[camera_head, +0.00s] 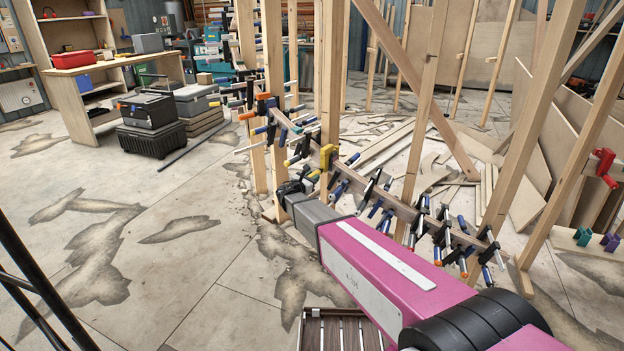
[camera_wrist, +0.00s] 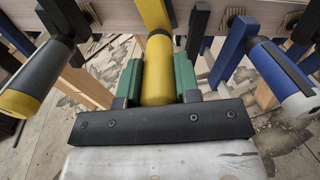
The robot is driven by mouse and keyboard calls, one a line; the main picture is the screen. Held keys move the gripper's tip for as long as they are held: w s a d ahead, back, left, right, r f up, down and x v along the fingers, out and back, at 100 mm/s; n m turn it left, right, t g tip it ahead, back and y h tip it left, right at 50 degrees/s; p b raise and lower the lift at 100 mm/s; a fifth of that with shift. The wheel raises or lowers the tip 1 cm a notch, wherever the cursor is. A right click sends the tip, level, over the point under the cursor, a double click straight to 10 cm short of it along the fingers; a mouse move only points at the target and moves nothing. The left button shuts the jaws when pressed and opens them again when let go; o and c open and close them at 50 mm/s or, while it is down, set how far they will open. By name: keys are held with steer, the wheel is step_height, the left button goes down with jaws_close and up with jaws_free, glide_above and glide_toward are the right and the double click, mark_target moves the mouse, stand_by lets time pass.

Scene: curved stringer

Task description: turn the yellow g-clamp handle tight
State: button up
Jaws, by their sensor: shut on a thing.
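The yellow g-clamp handle (camera_wrist: 159,68) is in the middle of the wrist view, between the two green pads of my gripper (camera_wrist: 159,85). The pads are shut on the handle's sides. The yellow clamp body (camera_wrist: 153,14) shows above the handle, at the wooden stringer. In the head view the yellow clamp (camera_head: 327,155) sits on the curved stringer (camera_head: 375,190). My gripper (camera_head: 297,182) is at its lower left in that view. The handle itself is hidden or too small to tell there.
In the wrist view, a black-and-yellow clamp handle (camera_wrist: 35,80) is close on the left and a blue-and-grey one (camera_wrist: 280,75) close on the right. Several clamps line the stringer. Wooden posts (camera_head: 420,120) stand around it. The floor (camera_head: 170,260) at the left is open.

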steer(key=m, duration=0.4)
steer(key=shift+m, duration=0.3)
steer(key=m, duration=0.4)
steer(key=shift+m, duration=0.3)
steer(key=m, duration=0.8)
steer(key=shift+r, duration=0.1)
steer(key=m, duration=0.4)
steer(key=shift+m, duration=0.3)
steer(key=m, duration=0.3)
steer(key=shift+m, duration=0.3)
steer(key=m, duration=0.4)
steer(key=shift+m, duration=2.4)
